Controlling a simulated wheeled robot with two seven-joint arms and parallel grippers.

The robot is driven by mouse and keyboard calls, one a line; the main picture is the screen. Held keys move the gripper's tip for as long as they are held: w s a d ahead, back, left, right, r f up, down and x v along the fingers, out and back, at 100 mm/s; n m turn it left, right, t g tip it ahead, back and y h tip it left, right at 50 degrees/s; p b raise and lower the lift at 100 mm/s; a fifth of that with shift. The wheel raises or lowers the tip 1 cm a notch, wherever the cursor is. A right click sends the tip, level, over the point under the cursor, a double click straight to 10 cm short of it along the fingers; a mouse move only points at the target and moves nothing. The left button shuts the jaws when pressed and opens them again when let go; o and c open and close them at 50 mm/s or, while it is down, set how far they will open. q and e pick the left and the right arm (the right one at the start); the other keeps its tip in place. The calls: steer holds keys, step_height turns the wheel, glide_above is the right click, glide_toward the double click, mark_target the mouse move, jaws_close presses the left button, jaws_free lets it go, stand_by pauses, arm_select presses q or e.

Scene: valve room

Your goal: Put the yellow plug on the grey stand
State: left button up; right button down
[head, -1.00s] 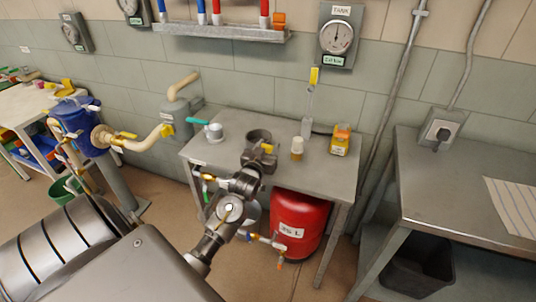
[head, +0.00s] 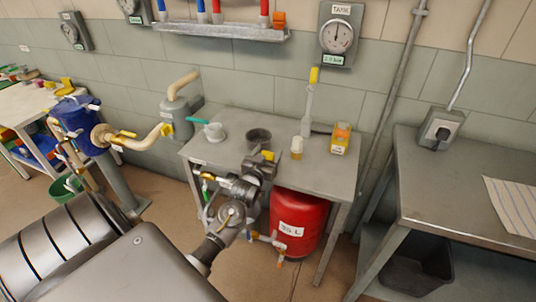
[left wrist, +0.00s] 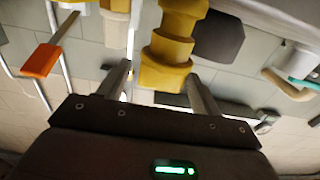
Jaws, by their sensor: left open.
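The yellow plug (head: 267,155) shows only as a small patch at the tips of my left gripper (head: 262,166) in the head view. In the left wrist view the stepped yellow plug (left wrist: 172,45) is beyond and between the two fingers of the left gripper (left wrist: 160,85), which are spread apart. A dark grey round piece (head: 258,137), perhaps the grey stand, is on the table just behind the plug. In the left wrist view this dark piece (left wrist: 220,36) is right of the plug. The plug's foot is hidden in the head view. My right gripper is not in view.
A red tank (head: 299,222) is below the table.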

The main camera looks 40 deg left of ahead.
arm_select(q)
steer(key=shift+r, duration=0.3)
steer(key=b+v, duration=0.1)
steer(key=v, duration=1.1)
steer(key=shift+f, duration=0.25)
